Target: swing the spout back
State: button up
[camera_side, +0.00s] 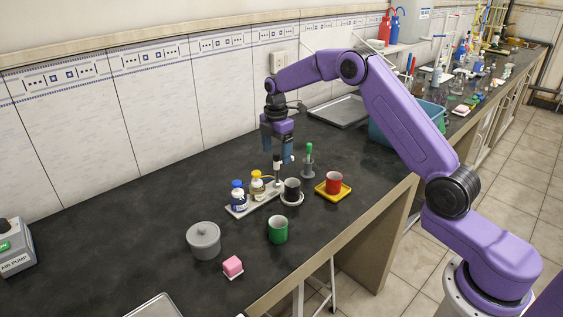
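A small stand on a grey base plate (240,211) holds a blue-capped bottle (238,197) and a yellow-capped bottle (257,187). A thin yellow piece, which looks like the spout (268,177), runs right from the yellow-capped bottle toward an upright post (277,172) with a dark and white top. A dark cup (292,189) stands on a white saucer right of the post.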

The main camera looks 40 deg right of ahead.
jog(key=shift+r, duration=3.45)
jog(key=shift+s+a+r, duration=0.15)
jog(key=shift+a, duration=0.15)
jog(key=s+a+r+m, duration=0.1)
jog(key=s+a+r, duration=0.1)
jog(key=s+a, duration=0.65)
jog(key=s+a+r+m, duration=0.2)
jog(key=s+a, duration=0.3)
jog(key=s, duration=0.7)
jog(key=s+d+f+m, duration=0.1)
jog(key=s+d, duration=0.1)
jog(key=s, duration=1)
jog(key=s+d+f+m, duration=0.1)
jog(key=s+d+f, duration=0.1)
jog(key=s, duration=1)
jog(key=shift+s+d, duration=0.35)
jog(key=shift+d, duration=0.3)
